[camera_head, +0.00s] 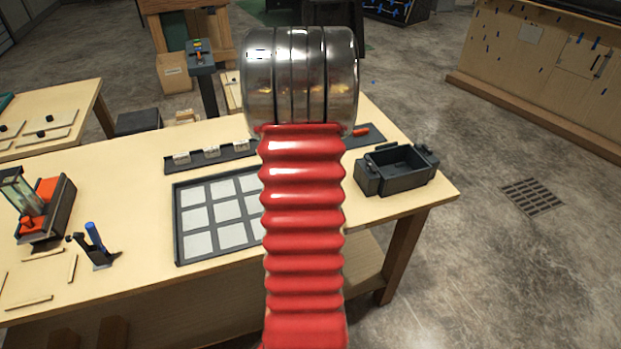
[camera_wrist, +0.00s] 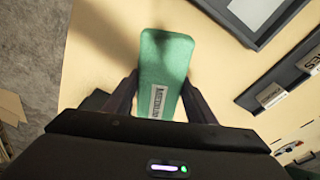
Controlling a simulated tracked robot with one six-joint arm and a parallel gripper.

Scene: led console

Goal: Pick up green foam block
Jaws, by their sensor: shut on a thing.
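In the wrist view the green foam block (camera_wrist: 167,62) stands out between the two dark fingers of my gripper (camera_wrist: 160,95). The fingers are shut on its two long sides. The pale wooden table top shows behind the block. In the head view my red ribbed arm and its metal end cover the middle, so the block and the fingers are hidden there.
On the table (camera_head: 125,165) stand a tray of pale square tiles (camera_head: 178,215), a dark open bin (camera_head: 398,182) at the right, a blue-handled tool (camera_head: 96,240) and an orange-and-black fixture (camera_head: 46,215) at the left. A dark strip with white labels (camera_head: 211,158) lies behind the tray.

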